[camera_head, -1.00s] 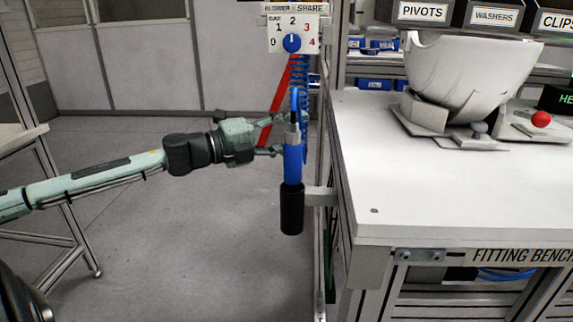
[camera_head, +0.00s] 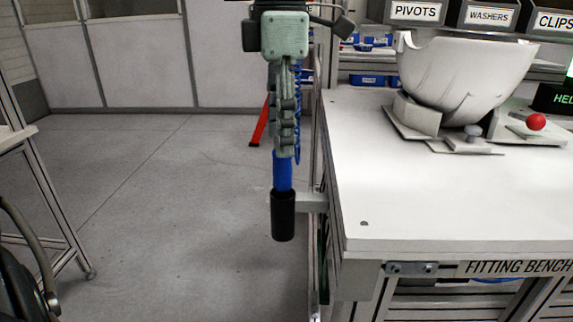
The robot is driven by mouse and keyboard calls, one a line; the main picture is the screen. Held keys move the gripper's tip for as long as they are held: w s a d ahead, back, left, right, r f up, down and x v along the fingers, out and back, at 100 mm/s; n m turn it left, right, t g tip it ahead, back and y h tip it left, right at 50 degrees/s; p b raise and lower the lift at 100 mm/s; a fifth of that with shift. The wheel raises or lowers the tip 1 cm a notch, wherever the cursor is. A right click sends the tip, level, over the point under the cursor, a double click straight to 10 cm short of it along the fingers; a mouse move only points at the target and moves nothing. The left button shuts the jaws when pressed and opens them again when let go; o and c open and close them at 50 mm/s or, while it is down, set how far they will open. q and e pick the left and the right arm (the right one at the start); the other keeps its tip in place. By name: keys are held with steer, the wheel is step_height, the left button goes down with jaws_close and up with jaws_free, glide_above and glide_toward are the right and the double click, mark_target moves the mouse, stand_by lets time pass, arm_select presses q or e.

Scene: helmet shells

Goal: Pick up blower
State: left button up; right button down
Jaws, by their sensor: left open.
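The blower (camera_head: 282,172) is a blue tool whose black lower end (camera_head: 283,215) sits at a grey bracket on the left side of the bench. It hangs upright. My left gripper (camera_head: 287,150) now points straight down over the blower's upper part, in line with it, and hides its top. It is open; its fingers are seen edge-on, so I cannot tell whether they are around the blower or in front of it. My right gripper is not in view.
The white fitting bench (camera_head: 440,205) stands right of the blower, with a white helmet shell (camera_head: 465,75) in a fixture and a red knob (camera_head: 536,122). A blue coiled hose (camera_head: 297,130) and a red strip (camera_head: 259,125) lie behind my gripper.

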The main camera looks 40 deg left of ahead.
mark_target(282, 168)
arm_select(q)
step_height(282, 168, down, 7)
steer(key=shift+r, duration=0.1)
stand_by(0.3)
steer(key=c, duration=0.9)
